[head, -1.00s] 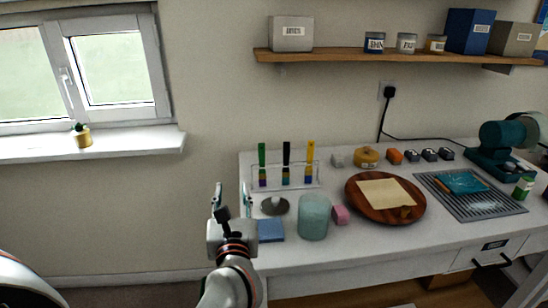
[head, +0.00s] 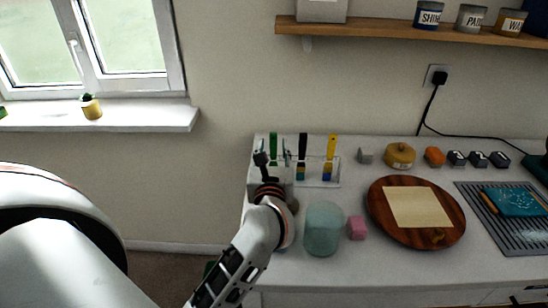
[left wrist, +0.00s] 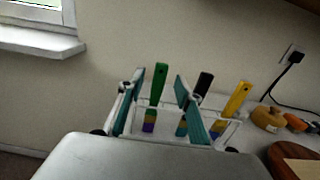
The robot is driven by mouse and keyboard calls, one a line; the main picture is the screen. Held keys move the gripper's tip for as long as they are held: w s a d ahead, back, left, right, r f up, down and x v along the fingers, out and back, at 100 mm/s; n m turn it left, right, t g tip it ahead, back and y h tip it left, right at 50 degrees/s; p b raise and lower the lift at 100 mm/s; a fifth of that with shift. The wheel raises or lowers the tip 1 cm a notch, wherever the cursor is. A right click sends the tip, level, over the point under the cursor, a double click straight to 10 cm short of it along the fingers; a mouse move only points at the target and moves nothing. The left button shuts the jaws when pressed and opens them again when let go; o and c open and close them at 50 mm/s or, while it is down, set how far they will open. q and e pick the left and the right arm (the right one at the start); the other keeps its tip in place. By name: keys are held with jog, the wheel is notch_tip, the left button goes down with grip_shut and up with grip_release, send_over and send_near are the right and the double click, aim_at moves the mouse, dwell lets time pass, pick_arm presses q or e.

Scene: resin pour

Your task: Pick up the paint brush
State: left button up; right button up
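Three paint brushes stand upright, handles up, in a clear rack (head: 333,183) at the back left of the table: a green-handled brush (head: 274,146), a black-handled brush (head: 302,147) and a yellow-handled brush (head: 331,149). My left gripper (head: 272,151) is open in front of the rack's left end and hides part of it. In the left wrist view, the green brush (left wrist: 158,84) shows between the two spread fingers (left wrist: 157,100). The black brush (left wrist: 204,84) is just right of the right finger, and the yellow brush (left wrist: 237,98) is farther right. My right gripper is not in view.
A frosted teal jar (head: 323,230) and a pink block (head: 357,228) stand right of my left arm. A round wooden board (head: 449,239) with a paper sheet lies farther right. A yellow round container (head: 400,155) and small blocks line the back. A shelf (head: 385,31) hangs above.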

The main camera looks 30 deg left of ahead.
aim_at(273, 140)
pick_arm(q)
jog(key=x, duration=0.3)
jog(key=shift+w+a, duration=0.2)
jog(key=shift+w, duration=0.15)
jog(key=shift+w+a, duration=0.1)
jog(key=shift+w, duration=0.15)
grip_shut()
pick_arm(e)
jog(key=shift+w+r, duration=0.35)
jog(key=shift+r, duration=0.2)
